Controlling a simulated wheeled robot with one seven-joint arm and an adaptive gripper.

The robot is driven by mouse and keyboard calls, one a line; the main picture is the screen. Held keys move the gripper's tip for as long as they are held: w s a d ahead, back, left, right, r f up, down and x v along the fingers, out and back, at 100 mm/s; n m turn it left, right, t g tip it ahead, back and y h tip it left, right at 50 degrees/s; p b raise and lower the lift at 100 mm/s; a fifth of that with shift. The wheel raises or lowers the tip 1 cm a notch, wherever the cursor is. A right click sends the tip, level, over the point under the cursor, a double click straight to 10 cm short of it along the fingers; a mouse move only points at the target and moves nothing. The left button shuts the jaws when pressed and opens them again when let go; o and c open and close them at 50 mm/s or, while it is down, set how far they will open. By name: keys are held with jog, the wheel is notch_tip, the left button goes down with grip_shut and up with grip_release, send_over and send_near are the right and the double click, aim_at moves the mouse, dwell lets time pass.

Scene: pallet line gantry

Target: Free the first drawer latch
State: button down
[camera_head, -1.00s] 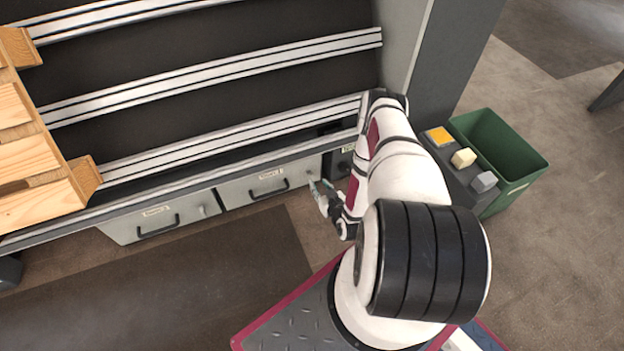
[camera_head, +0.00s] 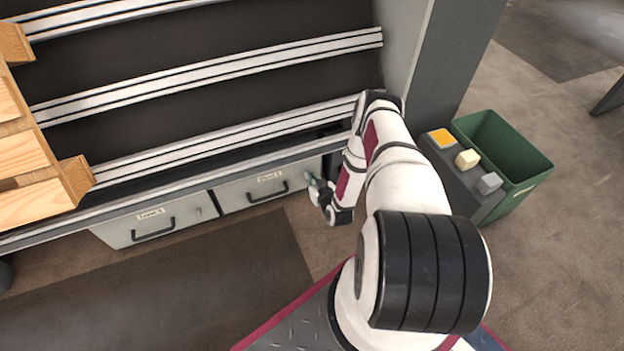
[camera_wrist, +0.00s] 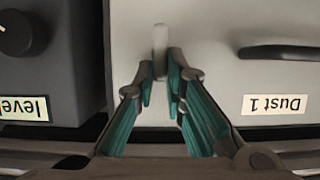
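The drawer marked Dust 1 (camera_head: 270,190) is closed under the frame, with a black handle and a label; it shows upside down in the wrist view (camera_wrist: 225,90). Its latch (camera_wrist: 160,40) is a small pale upright bar on the drawer front, on the side away from the handle in the wrist view. My gripper (camera_wrist: 161,68) has its teal-padded fingers drawn close together, one on each side of the latch and seemingly touching it. In the head view my gripper (camera_head: 314,184) is at the drawer's right end, and the latch is hidden there.
A second closed drawer (camera_head: 155,222) with its own latch (camera_head: 199,211) is to the left. A dark control box with a knob (camera_wrist: 18,32) stands close beside the latch. A green bin (camera_head: 520,165) and a block stand (camera_head: 455,170) are at the right. Wooden pallet at left.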

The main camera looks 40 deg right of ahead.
dwell(0.4)
jog(key=shift+s+d+f+m+t+y, duration=0.15)
jog(key=shift+d+f+m+t+y, duration=0.5)
jog(key=shift+m, duration=1.35)
jog(key=shift+s+d+f+m+t+y, duration=0.1)
jog(key=shift+m+t+y, duration=0.9)
jog(key=shift+m, duration=1)
jog(key=shift+s+d+f+m+t+y, duration=0.15)
jog(key=shift+d+f+m+t+y, duration=0.35)
jog(key=shift+m+y, duration=1.1)
jog(key=shift+a+r+m+h, duration=0.1)
jog(key=shift+m+h, duration=0.35)
jog(key=shift+m, duration=0.05)
jog(key=c, duration=1.7)
grip_release()
jog(key=shift+o, duration=0.2)
